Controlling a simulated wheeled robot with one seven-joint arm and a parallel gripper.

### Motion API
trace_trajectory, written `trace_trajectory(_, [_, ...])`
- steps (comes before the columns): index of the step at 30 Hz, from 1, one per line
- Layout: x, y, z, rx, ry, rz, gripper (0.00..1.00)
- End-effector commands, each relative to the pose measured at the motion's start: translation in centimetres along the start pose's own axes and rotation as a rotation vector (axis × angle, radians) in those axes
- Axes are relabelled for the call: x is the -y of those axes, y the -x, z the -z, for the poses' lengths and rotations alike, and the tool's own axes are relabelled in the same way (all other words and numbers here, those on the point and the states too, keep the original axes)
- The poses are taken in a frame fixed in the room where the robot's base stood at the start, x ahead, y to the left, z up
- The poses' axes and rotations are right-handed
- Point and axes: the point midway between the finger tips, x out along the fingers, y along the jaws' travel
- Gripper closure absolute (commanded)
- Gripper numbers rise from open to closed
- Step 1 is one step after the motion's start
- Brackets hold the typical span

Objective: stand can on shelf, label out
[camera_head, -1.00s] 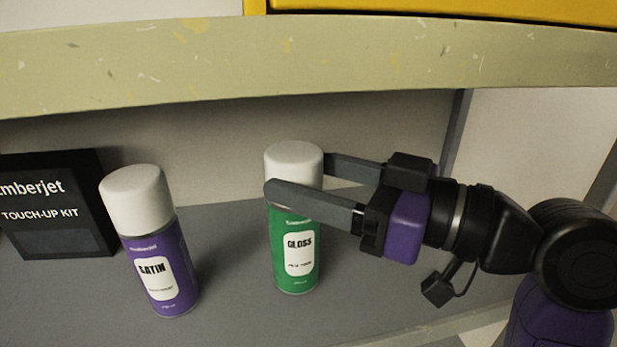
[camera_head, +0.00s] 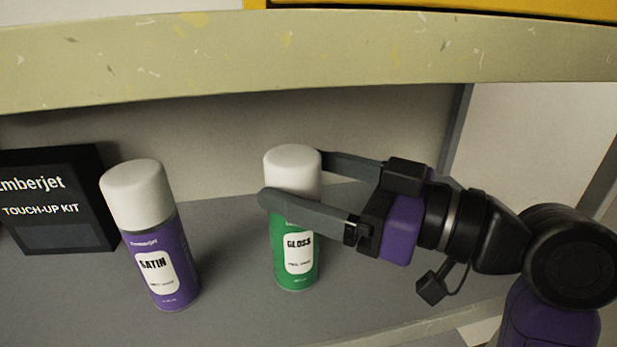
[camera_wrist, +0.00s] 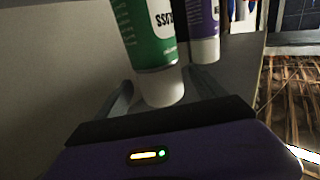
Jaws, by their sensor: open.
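A green can with a white cap and a GLOSS label (camera_head: 296,262) stands upright on the grey shelf (camera_head: 235,300), its label facing the head camera. My gripper (camera_head: 292,178) is open, its two fingers on either side of the cap, one in front and one behind. In the wrist view the green can (camera_wrist: 150,40) shows upside down, with its white cap between the fingers. I cannot tell whether either finger touches the cap. The near finger hides part of the can's upper body.
A purple SATIN can (camera_head: 158,255) stands to the left of the green can, with a gap between them. A black touch-up kit box (camera_head: 55,200) stands farther left. A pale beam (camera_head: 300,55) crosses above the shelf.

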Motion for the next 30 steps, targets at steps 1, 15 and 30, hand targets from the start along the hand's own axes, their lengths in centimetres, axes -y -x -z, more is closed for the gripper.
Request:
trace_trajectory(1, [0.0, 0.0, 0.2, 0.000, 0.000, 0.000, 0.19])
trace_trajectory(15, [-0.1, 7.7, 0.1, -0.001, 0.003, -0.005, 0.19])
trace_trajectory(30, [0.0, 12.1, 0.4, 0.000, 0.001, 0.001, 0.19])
